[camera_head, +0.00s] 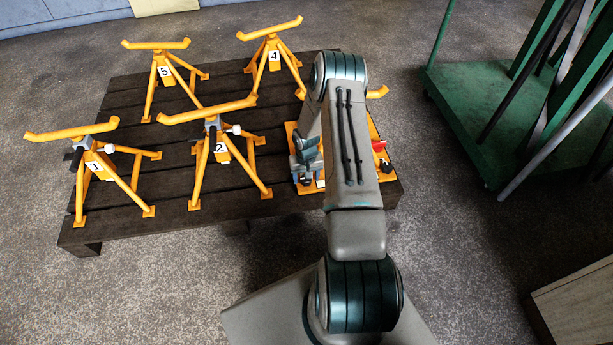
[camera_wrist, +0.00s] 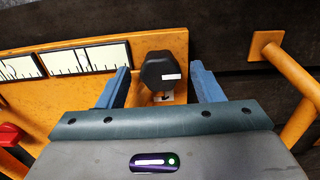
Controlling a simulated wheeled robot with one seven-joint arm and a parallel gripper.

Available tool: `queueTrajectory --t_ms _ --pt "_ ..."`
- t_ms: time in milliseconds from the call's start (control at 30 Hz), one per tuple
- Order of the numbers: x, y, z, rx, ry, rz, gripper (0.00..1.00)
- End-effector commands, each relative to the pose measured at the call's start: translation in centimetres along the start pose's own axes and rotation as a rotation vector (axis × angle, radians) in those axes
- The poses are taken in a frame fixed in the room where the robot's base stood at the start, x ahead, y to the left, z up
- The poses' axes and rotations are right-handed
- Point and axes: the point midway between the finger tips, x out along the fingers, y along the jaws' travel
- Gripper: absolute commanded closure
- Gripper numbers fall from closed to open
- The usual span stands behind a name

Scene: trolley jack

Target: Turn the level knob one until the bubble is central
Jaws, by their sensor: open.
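A black level knob (camera_wrist: 157,67) with a small white label stands on the orange plate (camera_wrist: 85,26) in the wrist view. The label is too small to read. My gripper (camera_wrist: 160,74) is open, one blue finger on each side of the knob, with a gap showing on both sides. Two white scale strips with black tick marks, a left one (camera_wrist: 19,68) and a right one (camera_wrist: 88,58), lie left of the knob. I cannot make out a bubble in either. In the head view my arm covers much of the orange plate (camera_head: 371,130).
Orange stands numbered 1 (camera_head: 95,166), 2 (camera_head: 220,148), 4 (camera_head: 274,56) and 5 (camera_head: 165,71) stand on the dark wooden pallet (camera_head: 125,225). A red part (camera_head: 378,146) sits at the plate's right. A green trolley (camera_head: 480,100) with leaning bars is at the right.

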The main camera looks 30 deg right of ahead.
Motion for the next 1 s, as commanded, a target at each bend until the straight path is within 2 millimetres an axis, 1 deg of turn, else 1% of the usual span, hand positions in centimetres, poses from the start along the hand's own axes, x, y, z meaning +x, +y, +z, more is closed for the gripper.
queueTrajectory --t_ms 167,400,500,600,700,800,1000 --pt "-2.9 0.0 -0.1 0.001 0.003 0.000 0.40" --pt "-8.6 0.0 -0.1 0.001 0.003 0.001 0.40" --pt "-10.5 0.0 -0.1 0.001 0.003 0.000 0.40" --pt "-12.1 0.0 -0.1 0.000 0.002 0.001 0.40" --pt "-13.0 0.0 0.0 0.001 0.001 0.000 0.40" --pt "-13.5 0.0 0.0 0.001 0.001 0.000 0.40" --pt "-13.6 0.0 0.0 0.001 0.000 0.000 0.40"
